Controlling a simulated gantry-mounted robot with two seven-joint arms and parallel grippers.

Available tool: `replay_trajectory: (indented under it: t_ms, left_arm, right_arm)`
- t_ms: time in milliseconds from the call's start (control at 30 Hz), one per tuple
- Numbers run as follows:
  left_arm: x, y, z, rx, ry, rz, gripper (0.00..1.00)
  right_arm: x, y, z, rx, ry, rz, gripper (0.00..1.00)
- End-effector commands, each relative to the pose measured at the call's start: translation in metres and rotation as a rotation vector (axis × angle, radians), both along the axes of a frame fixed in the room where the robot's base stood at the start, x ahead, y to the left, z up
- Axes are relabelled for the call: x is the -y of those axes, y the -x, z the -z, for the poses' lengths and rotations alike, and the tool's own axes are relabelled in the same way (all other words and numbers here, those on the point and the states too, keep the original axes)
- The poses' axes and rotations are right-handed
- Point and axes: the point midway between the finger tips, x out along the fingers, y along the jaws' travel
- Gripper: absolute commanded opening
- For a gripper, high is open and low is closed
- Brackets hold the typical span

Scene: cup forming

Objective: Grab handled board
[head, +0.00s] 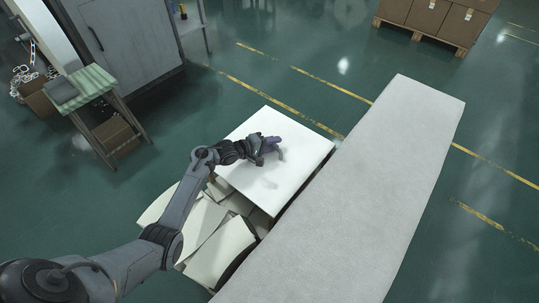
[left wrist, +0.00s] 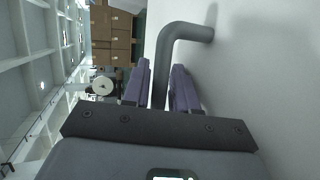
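The handled board (head: 295,152) is a flat white panel on top of a pile of pale boards, beside the long grey surface. Its grey bent handle (left wrist: 185,32) rises from the white face in the left wrist view. My left gripper (head: 270,146) is at the middle of the board in the head view. In the left wrist view its two purple fingers (left wrist: 160,85) sit one on each side of the handle bar, close against it, and look shut on it. The handle's far foot is hidden behind the gripper. My right gripper is not in view.
Loose pale boards (head: 215,250) lie below the white panel. A long grey surface (head: 370,190) runs along its right side. A small striped table (head: 92,82) stands at the left, and boxes on a pallet (head: 430,15) stand at the back. Green floor is clear behind the board.

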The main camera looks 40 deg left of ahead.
Motion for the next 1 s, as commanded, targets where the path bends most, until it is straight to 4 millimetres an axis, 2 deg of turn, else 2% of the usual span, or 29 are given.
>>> replay_trajectory:
  t_ms: [267,433,467,867,1000]
  left_arm:
    - [0.001,-0.002,0.0,-0.001,0.0,0.0,0.27]
    - [0.001,-0.002,0.0,-0.001,0.0,0.0,0.01]
    - [0.001,-0.002,0.0,-0.001,0.0,0.0,0.0]
    - [0.001,-0.002,-0.002,0.002,-0.002,0.001,0.0]
    - [0.001,-0.002,-0.01,0.003,-0.002,0.001,0.0]
  right_arm:
    - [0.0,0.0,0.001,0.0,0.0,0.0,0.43]
    - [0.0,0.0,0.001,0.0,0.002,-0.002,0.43]
    - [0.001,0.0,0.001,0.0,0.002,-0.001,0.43]
    - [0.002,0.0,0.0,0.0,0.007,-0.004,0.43]
    - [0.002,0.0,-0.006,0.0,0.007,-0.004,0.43]
